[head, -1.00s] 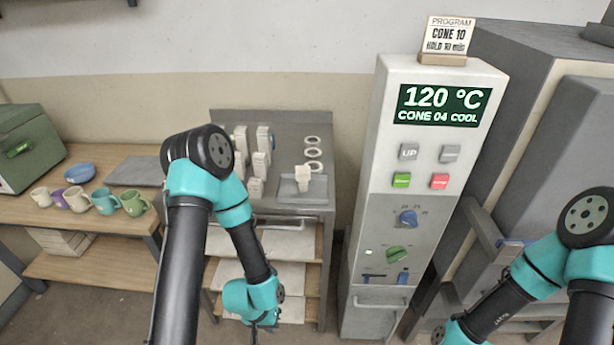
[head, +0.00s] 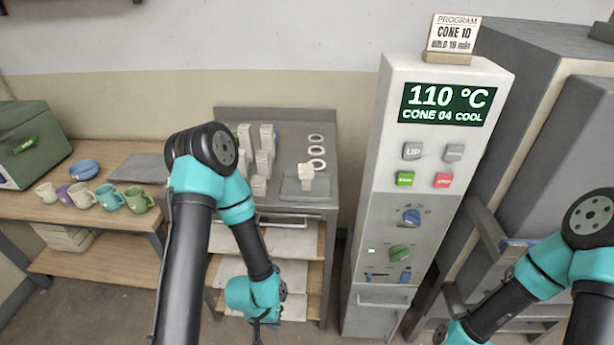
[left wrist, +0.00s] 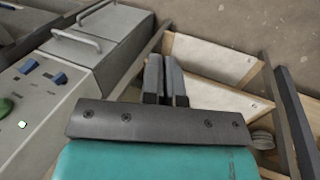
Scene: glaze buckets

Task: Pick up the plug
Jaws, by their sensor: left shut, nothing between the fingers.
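A pale block-like piece (head: 306,175), which looks like the plug, stands on a small grey tray (head: 292,188) at the front right of the metal bench. My left gripper (head: 264,322) hangs low in front of the bench's shelves, well below the block and apart from it. In the left wrist view the left gripper's two dark fingers (left wrist: 165,62) are shut and hold nothing. The block does not show in that view. My right arm comes in from the right, but its gripper is out of the picture.
Several white pieces (head: 265,160) and three rings (head: 317,151) sit on the metal bench (head: 230,115). A control panel (head: 385,180) stands to its right. A wooden table (head: 60,215) with several mugs is at the left.

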